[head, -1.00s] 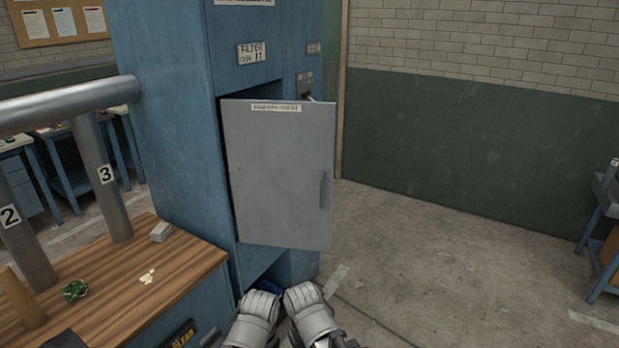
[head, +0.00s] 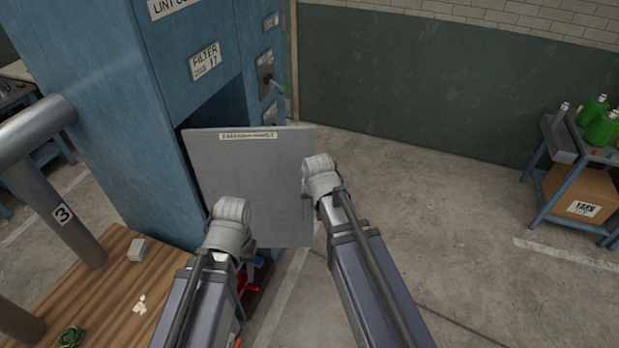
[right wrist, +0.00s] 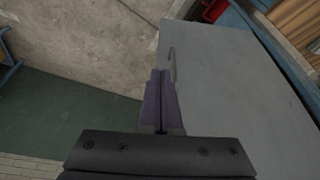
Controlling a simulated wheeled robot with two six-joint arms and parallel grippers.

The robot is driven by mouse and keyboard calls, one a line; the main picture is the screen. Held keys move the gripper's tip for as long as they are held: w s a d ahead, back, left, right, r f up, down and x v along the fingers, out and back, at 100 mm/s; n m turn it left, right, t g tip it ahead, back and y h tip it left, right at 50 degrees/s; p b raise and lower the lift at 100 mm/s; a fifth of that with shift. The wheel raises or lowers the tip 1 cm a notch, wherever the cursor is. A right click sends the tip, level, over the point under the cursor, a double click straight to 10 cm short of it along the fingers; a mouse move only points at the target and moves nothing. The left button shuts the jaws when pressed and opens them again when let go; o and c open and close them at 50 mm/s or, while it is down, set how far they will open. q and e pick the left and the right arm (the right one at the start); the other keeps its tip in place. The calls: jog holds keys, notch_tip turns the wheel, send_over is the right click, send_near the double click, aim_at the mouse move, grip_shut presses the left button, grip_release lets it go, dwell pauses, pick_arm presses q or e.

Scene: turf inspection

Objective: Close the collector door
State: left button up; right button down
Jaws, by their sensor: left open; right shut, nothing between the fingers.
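The grey collector door (head: 250,165) stands open on the front of the blue collector cabinet (head: 140,90), with a dark gap above it. My left gripper (head: 232,210) is open in front of the door's lower left part; its fingers are mostly hidden behind the wrist. My right wrist is at the door's right edge in the head view. In the right wrist view my right gripper (right wrist: 161,73) is shut and empty. Its tips are close to the door's handle (right wrist: 172,63), near the edge of the door panel (right wrist: 235,85); I cannot tell if they touch.
A wooden bench (head: 120,285) with a grey block (head: 138,249) stands at the left, beside a thick grey pipe (head: 35,125). A cart with green bottles (head: 603,128) and a cardboard box (head: 580,195) is at the far right. The concrete floor between is clear.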

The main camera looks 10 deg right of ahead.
jog(key=shift+w+d+r, duration=0.2)
jog(key=shift+w+r, duration=0.05)
jog(key=shift+r, duration=0.05)
jog(key=shift+f, duration=0.1)
jog(key=w+d+f+b, duration=0.1)
jog(key=w+f+b, duration=0.6)
jog(key=f+b, duration=0.2)
jog(key=shift+w+d, duration=0.2)
jog(key=shift+d, duration=0.05)
